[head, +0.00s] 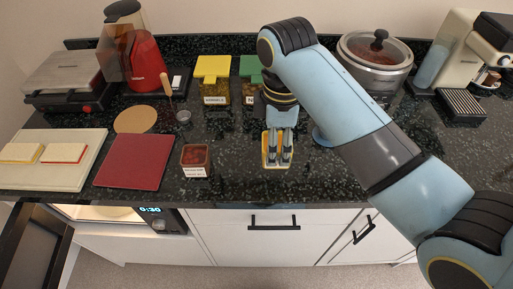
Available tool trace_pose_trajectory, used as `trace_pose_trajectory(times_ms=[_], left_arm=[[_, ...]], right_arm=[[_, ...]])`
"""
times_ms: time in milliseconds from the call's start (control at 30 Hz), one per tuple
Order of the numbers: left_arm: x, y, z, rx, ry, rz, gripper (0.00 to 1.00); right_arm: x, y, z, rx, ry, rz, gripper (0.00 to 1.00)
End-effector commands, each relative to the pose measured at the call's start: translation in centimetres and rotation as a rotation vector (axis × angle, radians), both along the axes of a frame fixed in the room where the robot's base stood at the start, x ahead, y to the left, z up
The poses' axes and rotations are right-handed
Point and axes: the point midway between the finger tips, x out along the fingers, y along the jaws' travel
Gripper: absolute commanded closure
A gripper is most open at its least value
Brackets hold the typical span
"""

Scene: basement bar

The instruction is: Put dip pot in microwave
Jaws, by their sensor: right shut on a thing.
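My right gripper (279,146) points down over the counter front, its fingers at a small yellow pot (265,157). It is shut on this pot; the fingers hide part of it. I cannot tell whether the pot touches the counter. A square pot with red contents and a white label (195,161) stands on the counter to the left. The labels are too small to tell which is the dip pot. The microwave (172,221) is below the counter at the lower left, its display lit at 0:30. Its door (35,250) hangs open and its inside is lit. My left gripper is not in view.
A red board (134,161) and a pale board (80,174) with two blocks lie at left. Yellow-lidded (214,78) and green-lidded (251,70) containers stand behind. A steel cooker (375,72) and coffee machine (452,50) stand at right. The counter edge overhangs the microwave.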

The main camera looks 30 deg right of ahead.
Motion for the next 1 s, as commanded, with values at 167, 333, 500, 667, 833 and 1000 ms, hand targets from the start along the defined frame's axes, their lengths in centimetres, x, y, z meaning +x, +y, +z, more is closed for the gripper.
trace_pose_trajectory(times_ms=[167,333,500,667,833,1000], left_arm=[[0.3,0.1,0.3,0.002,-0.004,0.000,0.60],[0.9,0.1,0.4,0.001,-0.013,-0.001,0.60],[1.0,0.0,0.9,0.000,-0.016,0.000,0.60],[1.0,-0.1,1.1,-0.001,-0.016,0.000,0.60],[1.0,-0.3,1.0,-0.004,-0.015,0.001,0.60],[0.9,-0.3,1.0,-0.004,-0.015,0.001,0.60]], right_arm=[[3.0,1.9,-2.0,0.001,0.000,0.000,0.83],[4.0,2.5,-2.9,0.000,0.000,0.001,0.83],[4.0,2.5,-5.3,-0.002,0.003,0.001,0.83],[4.0,2.4,-6.7,-0.001,-0.001,0.000,0.83],[4.0,2.4,-6.8,-0.001,-0.002,0.000,0.83],[4.0,2.4,-7.1,-0.001,-0.001,0.000,0.41]])
